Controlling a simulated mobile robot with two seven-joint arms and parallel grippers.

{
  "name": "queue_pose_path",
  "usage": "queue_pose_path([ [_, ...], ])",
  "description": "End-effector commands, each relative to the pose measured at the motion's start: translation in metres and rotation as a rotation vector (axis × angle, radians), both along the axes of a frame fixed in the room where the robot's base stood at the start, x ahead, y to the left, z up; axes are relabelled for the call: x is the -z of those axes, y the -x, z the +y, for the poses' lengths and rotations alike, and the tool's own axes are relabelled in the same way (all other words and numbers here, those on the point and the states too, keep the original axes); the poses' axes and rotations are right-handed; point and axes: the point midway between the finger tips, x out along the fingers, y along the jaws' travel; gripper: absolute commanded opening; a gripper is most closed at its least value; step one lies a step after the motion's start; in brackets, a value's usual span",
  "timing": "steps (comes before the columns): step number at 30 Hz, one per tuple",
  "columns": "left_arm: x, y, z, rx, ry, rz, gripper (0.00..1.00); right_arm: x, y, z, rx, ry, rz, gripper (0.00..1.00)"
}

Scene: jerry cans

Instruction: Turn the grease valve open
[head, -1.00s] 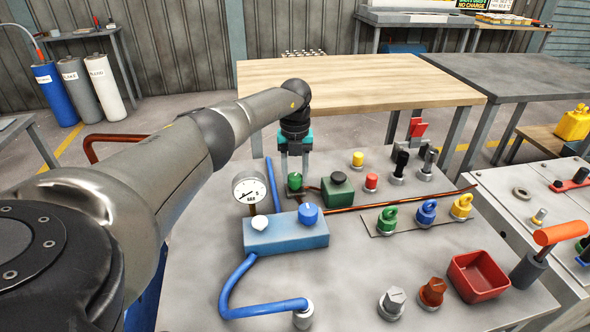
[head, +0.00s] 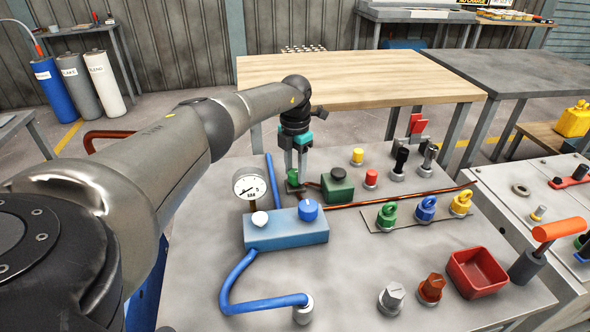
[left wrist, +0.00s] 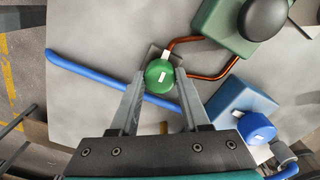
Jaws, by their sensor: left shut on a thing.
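A round green knob (head: 293,177) with a white mark on its top stands on the grey panel, behind the pressure gauge. No label naming the grease valve is readable. My left gripper (head: 297,174) points straight down over the knob, shut on it. In the left wrist view, the green knob (left wrist: 159,77) sits between the tips of the two grey fingers (left wrist: 161,84), and its white mark runs up and down the picture. The fingers hide part of the knob in the head view. My right gripper is not in view.
A blue block (head: 286,231) with a blue knob (head: 308,210) and a pressure gauge (head: 249,185) stand close in front. A green box (head: 337,188) with a black button is just right. Blue hose (head: 273,186) and copper pipe (head: 400,199) run nearby.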

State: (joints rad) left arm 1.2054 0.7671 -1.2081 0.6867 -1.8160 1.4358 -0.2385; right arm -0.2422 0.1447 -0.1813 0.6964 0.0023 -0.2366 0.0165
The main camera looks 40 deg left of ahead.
Motion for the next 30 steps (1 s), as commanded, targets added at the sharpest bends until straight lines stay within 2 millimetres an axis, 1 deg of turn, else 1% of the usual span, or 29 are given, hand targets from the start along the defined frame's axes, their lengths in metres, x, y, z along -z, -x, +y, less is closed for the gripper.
queue_pose_path([
  [9,-0.0020,-0.0016,0.0006,0.099,0.000,-0.007,0.00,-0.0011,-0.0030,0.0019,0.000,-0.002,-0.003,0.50],
  [23,-0.0022,-0.0019,0.0004,0.116,-0.001,-0.008,0.00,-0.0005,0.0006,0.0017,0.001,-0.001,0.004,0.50],
  [24,-0.0022,-0.0019,0.0004,0.116,-0.001,-0.008,0.47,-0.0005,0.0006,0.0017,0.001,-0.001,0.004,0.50],
  [30,-0.0013,-0.0010,0.0003,0.114,0.000,-0.005,0.70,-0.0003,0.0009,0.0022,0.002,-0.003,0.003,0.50],
])
